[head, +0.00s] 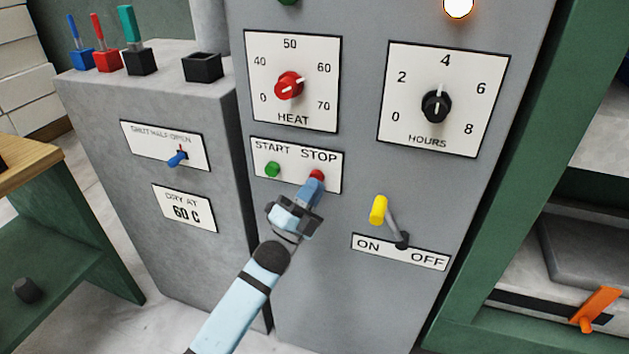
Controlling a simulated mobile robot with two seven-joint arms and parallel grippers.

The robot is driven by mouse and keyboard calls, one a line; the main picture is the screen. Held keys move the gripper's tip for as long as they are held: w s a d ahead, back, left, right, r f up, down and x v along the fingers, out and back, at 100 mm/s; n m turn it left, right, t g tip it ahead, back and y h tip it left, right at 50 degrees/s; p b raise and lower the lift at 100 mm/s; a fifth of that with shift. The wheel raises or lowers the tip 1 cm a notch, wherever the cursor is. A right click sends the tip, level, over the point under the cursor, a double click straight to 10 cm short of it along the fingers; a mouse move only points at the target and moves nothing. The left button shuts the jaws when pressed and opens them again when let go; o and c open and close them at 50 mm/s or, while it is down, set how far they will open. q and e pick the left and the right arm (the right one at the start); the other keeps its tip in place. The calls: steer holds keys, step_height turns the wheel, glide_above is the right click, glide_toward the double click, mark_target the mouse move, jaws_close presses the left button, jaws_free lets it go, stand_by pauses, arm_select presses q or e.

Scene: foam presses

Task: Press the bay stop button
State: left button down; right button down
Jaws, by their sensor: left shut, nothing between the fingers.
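The red stop button (317,175) sits under the word STOP on a white START/STOP plate (296,181) on the grey control cabinet. The green start button (272,169) is to its left on the same plate. My left gripper (313,187) is shut and empty, with its fingertips at the lower edge of the red button. The fingers cover part of the button. I cannot tell whether they touch it or whether it is pushed in. My right gripper is not in view.
A yellow-tipped ON/OFF lever (379,210) juts out right of my gripper. Above are the red HEAT knob (289,86) and black HOURS knob (436,106). A lamp (458,7) glows at the top. A lower grey box (95,125) with a blue lever (177,159) stands left.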

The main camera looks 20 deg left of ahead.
arm_select(q)
steer(key=shift+s, duration=0.1)
steer(key=shift+s+p, duration=0.4)
steer(key=shift+s, duration=0.45)
steer(key=s+p, duration=0.1)
steer(key=s, duration=0.4)
steer(key=shift+a+p, duration=0.1)
steer(key=shift+p, duration=0.2)
steer(key=shift+f, duration=0.1)
stand_by(0.6)
